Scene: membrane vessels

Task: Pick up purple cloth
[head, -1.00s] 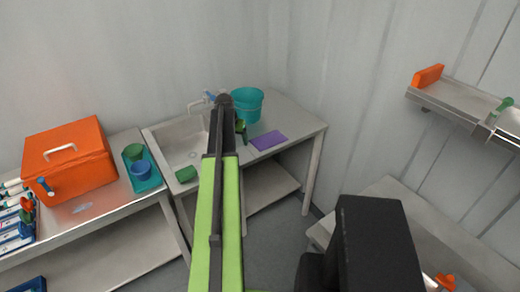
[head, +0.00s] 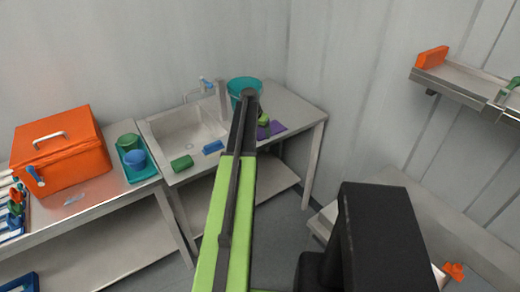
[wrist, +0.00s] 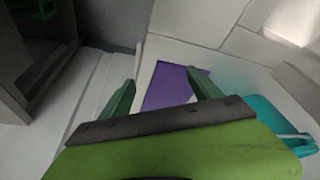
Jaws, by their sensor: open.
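The purple cloth (head: 276,127) lies flat on the right part of the sink counter, in front of the teal bucket. In the head view, my arm and green gripper (head: 263,122) partly cover its left side. In the wrist view, the cloth (wrist: 172,88) lies beyond and between the two green fingers. My gripper (wrist: 161,78) is open and empty, its fingers spread apart. The right finger overlaps the cloth's right edge in the picture. The gap between the fingertips and the cloth is hard to judge.
The teal bucket (head: 244,84) stands close to the cloth and shows at right in the wrist view (wrist: 275,120). A sink (head: 185,130) with a tap, a green sponge (head: 182,163) and a blue sponge (head: 213,147) are to the left. A wall stands behind.

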